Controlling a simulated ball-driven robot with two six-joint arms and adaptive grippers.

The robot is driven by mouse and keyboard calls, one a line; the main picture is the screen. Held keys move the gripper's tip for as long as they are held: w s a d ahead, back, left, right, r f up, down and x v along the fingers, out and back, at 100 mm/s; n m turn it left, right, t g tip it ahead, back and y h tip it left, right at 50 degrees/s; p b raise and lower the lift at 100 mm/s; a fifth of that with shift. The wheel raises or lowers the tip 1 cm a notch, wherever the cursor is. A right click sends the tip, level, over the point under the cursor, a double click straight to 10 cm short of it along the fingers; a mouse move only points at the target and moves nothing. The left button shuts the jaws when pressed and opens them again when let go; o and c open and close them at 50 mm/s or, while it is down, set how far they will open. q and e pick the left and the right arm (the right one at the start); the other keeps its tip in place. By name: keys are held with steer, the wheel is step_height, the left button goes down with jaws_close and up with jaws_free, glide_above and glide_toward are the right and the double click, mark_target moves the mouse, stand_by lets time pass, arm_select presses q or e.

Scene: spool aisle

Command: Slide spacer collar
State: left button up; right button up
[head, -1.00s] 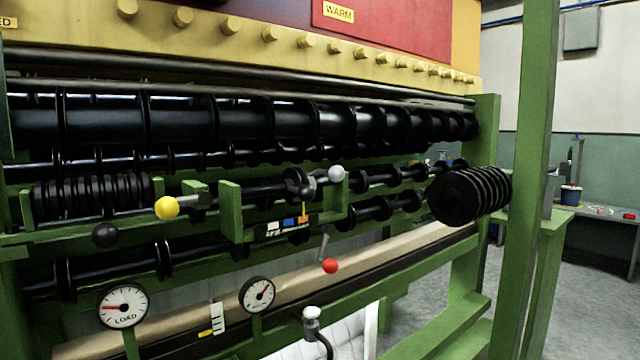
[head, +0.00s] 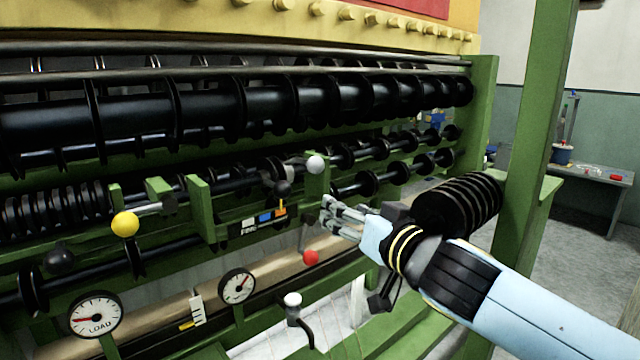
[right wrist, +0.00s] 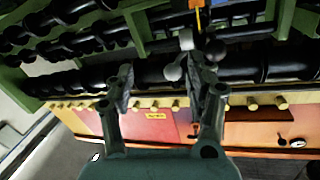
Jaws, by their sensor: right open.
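Several black ring-shaped collars and discs sit on dark shafts across the machine; I cannot tell which is the spacer collar. One short shaft runs between two green brackets (head: 200,208), with a white ball knob (head: 315,164) and a black ball knob (head: 283,188) at its right end. My right gripper (head: 330,217) reaches in from the right, just below and right of these knobs. It is open and empty. In the right wrist view my right gripper (right wrist: 167,88) has its fingers spread, with pale and black ball knobs seen between and beyond them. My left gripper is not in view.
A yellow knob (head: 124,224), a red knob (head: 311,257) and two dials (head: 237,286) stand out from the machine front. A stack of black discs (head: 458,205) lies beside my right arm. A green post (head: 540,120) rises at the right.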

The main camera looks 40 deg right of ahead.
glide_toward(320, 166)
steer(key=f, duration=0.1)
steer(key=p, duration=0.1)
steer(key=shift+n+t, duration=0.4)
steer(key=w+p, duration=0.1)
steer(key=w, duration=0.2)
steer(key=w+d+p, duration=0.1)
steer(key=w, duration=0.2)
steer(key=w+p, duration=0.1)
steer(key=w, duration=0.3)
steer(key=shift+w+d+r+p, duration=0.15)
steer(key=shift+d+p, duration=0.15)
steer(key=shift+p, duration=0.1)
steer(key=shift+w, duration=0.65)
steer(key=shift+d, duration=0.1)
jaws_close()
